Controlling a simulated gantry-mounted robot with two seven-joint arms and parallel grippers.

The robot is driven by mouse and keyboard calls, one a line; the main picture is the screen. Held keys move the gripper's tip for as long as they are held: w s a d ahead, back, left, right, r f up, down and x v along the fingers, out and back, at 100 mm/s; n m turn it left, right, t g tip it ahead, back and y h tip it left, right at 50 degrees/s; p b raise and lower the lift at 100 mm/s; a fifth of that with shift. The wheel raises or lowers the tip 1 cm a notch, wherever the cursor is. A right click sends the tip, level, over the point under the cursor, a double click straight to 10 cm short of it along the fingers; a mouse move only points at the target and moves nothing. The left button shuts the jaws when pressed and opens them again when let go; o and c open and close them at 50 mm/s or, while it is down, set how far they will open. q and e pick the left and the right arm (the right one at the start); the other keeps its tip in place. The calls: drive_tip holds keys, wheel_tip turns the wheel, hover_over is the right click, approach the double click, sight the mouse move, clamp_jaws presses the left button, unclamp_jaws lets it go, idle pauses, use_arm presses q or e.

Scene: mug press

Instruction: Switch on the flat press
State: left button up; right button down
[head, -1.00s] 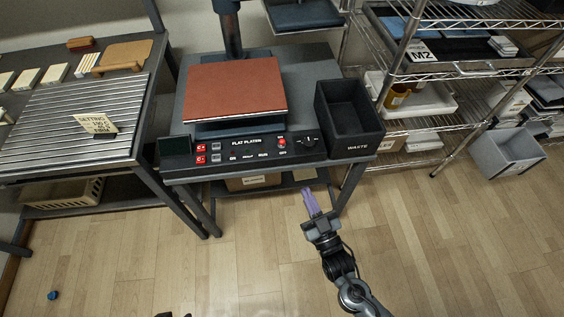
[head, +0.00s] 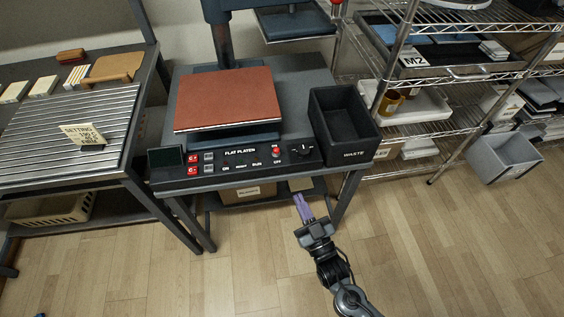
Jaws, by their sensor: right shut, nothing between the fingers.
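The flat press stands on a dark table in the head view, with a reddish-brown pad on its platen (head: 229,98). My right gripper (head: 303,206), with purple fingers, is shut and empty. It is in front of the table and appears below the panel, apart from it. My left gripper is not in view.
A black waste bin (head: 343,124) stands right of the panel. A slatted table (head: 65,130) with a small sign is at the left. Wire shelves (head: 440,125) and a grey bin (head: 503,157) are at the right. The wooden floor in front is mostly clear.

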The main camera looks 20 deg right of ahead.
sight(277, 153)
drive_tip(key=p+x, duration=0.1)
drive_tip(key=x, duration=1.1)
drive_tip(key=shift+w+r, duration=0.15)
drive_tip(key=shift+w, duration=0.15)
